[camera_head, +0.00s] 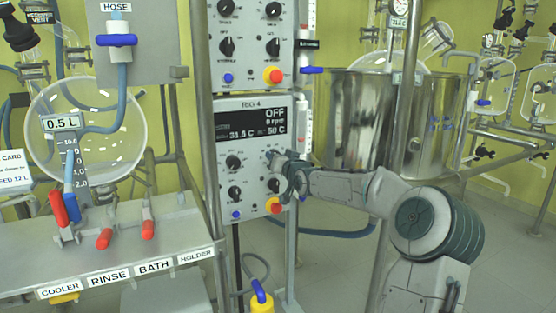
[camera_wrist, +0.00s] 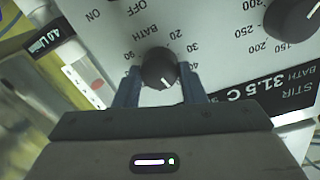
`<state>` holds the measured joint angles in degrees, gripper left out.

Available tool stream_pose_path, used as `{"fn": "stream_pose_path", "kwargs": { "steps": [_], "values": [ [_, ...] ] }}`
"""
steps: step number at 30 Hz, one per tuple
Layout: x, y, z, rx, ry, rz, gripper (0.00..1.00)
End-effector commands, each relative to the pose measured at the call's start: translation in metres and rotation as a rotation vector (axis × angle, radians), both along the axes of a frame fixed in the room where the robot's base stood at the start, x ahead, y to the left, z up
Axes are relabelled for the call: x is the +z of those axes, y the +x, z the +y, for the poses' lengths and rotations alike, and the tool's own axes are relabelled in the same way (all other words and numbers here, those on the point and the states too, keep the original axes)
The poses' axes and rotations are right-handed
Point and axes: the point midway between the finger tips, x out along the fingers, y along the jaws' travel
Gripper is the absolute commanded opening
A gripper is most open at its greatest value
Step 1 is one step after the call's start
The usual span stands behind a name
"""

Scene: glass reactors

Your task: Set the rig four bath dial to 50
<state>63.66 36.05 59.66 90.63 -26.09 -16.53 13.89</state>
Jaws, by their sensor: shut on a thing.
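The rig 4 control box (camera_head: 223,142) stands at the middle of the head view. Its display (camera_head: 250,123) reads OFF, 0 rpm, 31.5 C and, at lower right, 50 C. In the wrist view the black bath dial (camera_wrist: 159,68) sits on the panel below the word BATH, with a number scale around it. A light mark on the dial points toward the bottom of that view. My gripper (camera_wrist: 159,84) is shut on the bath dial, one finger on each side. In the head view my gripper (camera_head: 277,166) is at the box's right side and partly hides the dial.
Another dial (camera_wrist: 293,17) is at upper right in the wrist view. A second control box (camera_head: 250,50) is above. A steel vessel (camera_head: 350,115) stands behind my arm, and a metal post (camera_head: 393,160) is close to it.

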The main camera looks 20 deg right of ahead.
Motion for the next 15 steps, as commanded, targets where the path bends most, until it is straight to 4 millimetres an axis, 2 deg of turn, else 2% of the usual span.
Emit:
{"fn": "stream_pose_path", "kwargs": {
  "steps": [15],
  "values": [
    [-0.0009, -0.0001, 0.0002, 0.001, -0.093, -0.001, 0.14]
  ]
}}
